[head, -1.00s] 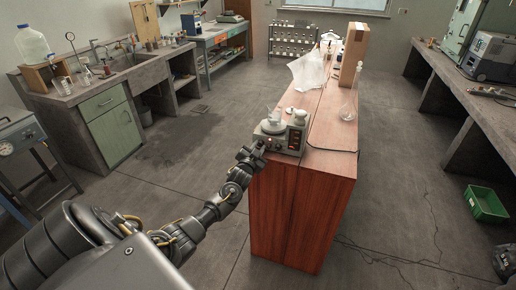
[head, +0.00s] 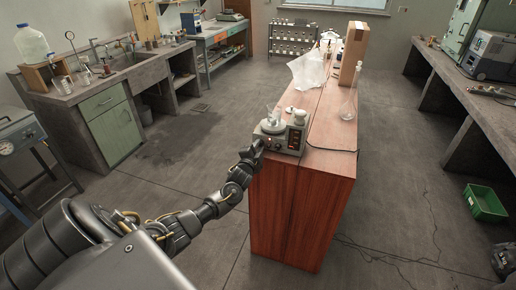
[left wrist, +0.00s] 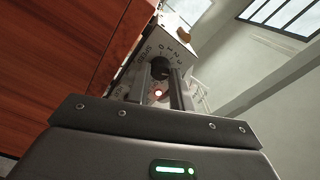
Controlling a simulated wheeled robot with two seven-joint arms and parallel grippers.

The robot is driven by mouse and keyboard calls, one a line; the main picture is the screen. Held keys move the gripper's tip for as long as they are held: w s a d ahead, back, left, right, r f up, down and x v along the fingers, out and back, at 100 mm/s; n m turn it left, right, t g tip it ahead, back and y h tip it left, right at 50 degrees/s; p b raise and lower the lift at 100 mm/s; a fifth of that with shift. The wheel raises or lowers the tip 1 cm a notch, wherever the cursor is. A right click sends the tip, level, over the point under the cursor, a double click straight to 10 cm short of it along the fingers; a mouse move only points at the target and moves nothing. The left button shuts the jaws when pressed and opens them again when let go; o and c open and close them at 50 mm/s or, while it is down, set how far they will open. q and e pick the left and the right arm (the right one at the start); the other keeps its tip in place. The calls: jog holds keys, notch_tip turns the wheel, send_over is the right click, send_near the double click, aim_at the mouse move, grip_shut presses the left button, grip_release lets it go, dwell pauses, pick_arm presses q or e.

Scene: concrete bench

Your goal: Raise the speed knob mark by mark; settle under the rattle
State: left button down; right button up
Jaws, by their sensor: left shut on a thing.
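The stirrer (head: 284,138), a pale box with a round top plate, stands at the near left end of the wooden bench top. A clear beaker (head: 273,112) sits on its plate. My left gripper (head: 259,146) is at its front face. In the left wrist view, my left gripper (left wrist: 161,88) is shut on the dark speed knob (left wrist: 160,67). The word SPEED and the marks 0 to 3 show around the knob. A small lamp (left wrist: 158,93) glows between the fingers. The knob's exact setting is hard to read. My right gripper is not in view.
A glass flask (head: 347,105), a tall cardboard box (head: 354,45) and a crumpled clear bag (head: 307,70) stand farther along the bench.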

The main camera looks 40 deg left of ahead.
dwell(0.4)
pick_arm(q)
jog(key=c, duration=1.2)
grip_release()
jog(key=shift+c, duration=0.2)
jog(key=b+v, duration=0.1)
jog(key=v, duration=1)
